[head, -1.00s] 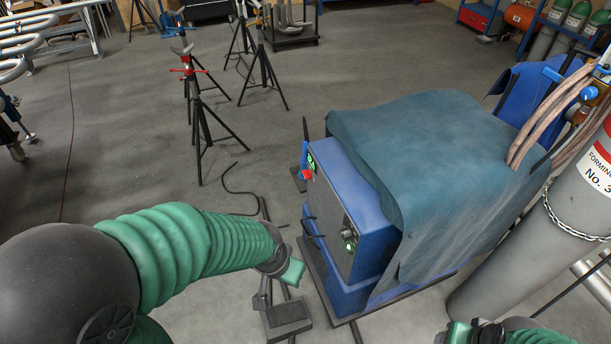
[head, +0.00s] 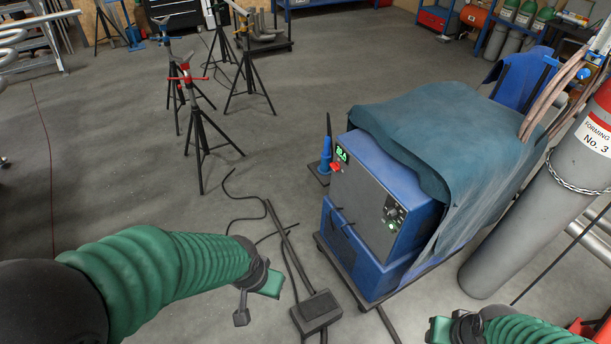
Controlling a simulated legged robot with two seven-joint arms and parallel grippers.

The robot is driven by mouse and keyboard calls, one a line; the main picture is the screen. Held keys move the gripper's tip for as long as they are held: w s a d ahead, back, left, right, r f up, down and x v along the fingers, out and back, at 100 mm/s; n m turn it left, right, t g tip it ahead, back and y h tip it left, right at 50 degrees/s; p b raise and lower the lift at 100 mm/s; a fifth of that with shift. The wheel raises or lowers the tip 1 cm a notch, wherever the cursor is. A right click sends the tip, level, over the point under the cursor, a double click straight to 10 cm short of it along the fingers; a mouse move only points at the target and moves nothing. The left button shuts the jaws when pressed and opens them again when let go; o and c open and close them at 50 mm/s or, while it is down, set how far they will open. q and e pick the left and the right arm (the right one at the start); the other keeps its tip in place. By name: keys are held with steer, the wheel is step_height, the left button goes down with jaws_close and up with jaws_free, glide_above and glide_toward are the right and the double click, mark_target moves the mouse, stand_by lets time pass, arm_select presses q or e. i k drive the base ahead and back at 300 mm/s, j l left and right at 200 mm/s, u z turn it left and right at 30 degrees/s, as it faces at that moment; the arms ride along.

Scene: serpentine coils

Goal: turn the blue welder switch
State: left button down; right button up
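The blue welder (head: 362,240) stands on a low dark base right of centre in the head view, its front panel facing me. A small red switch (head: 335,167) sits at the panel's upper left, below a lit green display (head: 341,153). Dark knobs (head: 394,210) sit at the panel's right. My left gripper (head: 257,297) is left of the welder, apart from it in the picture; its finger gap is unclear. My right gripper (head: 447,330) is at the bottom edge, right of the welder's front, partly cut off. Neither gripper visibly holds anything.
A teal cloth (head: 455,145) covers the welder's top. A grey gas cylinder (head: 525,220) with a chain stands to its right. A dark foot pedal (head: 316,312) and cables (head: 283,235) lie on the floor before it. Black tripod stands (head: 200,130) are behind left. The left floor is mostly clear.

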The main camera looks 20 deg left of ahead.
mark_target(335, 166)
steer(key=k+j+z, duration=0.15)
steer(key=j, duration=1.4)
steer(key=i+j, duration=0.35)
steer(key=i+j+z, duration=0.1)
steer(key=i+j, duration=0.25)
steer(key=j, duration=0.2)
steer(key=i+j, duration=0.3)
steer(key=j, duration=0.2)
